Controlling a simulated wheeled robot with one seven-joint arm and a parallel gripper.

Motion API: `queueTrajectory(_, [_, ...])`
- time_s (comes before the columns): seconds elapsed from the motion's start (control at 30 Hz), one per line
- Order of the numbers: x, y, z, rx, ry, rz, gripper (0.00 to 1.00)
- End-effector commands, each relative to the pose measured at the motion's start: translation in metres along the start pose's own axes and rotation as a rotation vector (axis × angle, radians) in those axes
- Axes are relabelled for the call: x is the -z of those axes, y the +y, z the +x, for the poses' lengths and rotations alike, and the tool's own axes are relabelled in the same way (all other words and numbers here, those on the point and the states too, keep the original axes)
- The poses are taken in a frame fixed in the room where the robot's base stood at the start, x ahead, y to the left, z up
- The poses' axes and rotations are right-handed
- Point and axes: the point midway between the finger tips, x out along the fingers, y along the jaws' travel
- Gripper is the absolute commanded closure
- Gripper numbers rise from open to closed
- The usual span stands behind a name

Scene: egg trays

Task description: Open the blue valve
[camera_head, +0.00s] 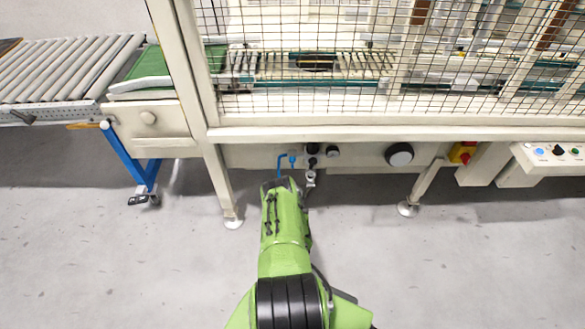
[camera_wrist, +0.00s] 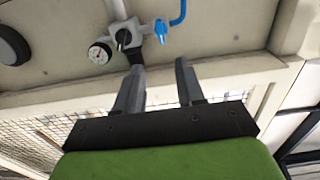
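The blue valve (camera_wrist: 161,30) is a small blue handle on grey pipe fittings under the machine, beside a blue hose (camera_wrist: 179,10). In the wrist view it lies just beyond my fingertips, roughly in line with the gap between them. It also shows in the head view (camera_head: 292,160), just beyond the end of my green arm. My gripper (camera_wrist: 159,66) is open and empty, its two dark fingers apart and not visibly touching the valve. In the head view my arm hides most of the gripper.
A pressure gauge (camera_wrist: 100,53) and a dark knob (camera_wrist: 123,37) sit close to the valve. The machine's beam (camera_head: 330,132) and wire mesh (camera_head: 300,95) are above. A red-yellow switch (camera_head: 462,153) is at the right. The floor (camera_head: 440,260) is clear.

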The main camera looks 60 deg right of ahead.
Motion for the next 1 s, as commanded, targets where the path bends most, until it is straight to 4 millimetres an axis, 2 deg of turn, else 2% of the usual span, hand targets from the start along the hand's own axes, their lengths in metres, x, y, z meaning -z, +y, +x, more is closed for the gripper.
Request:
queueTrajectory(0.4, [-0.002,0.000,0.102,0.000,0.007,0.002,0.62])
queueTrajectory(0.6, [-0.002,-0.001,0.140,0.002,0.003,0.002,0.62])
queueTrajectory(0.73, [0.000,-0.002,0.150,0.003,0.000,0.000,0.62])
queueTrajectory(0.97, [0.001,-0.002,0.151,0.004,-0.001,-0.001,0.62])
queueTrajectory(1.0, [0.001,-0.002,0.151,0.004,-0.001,-0.001,0.66])
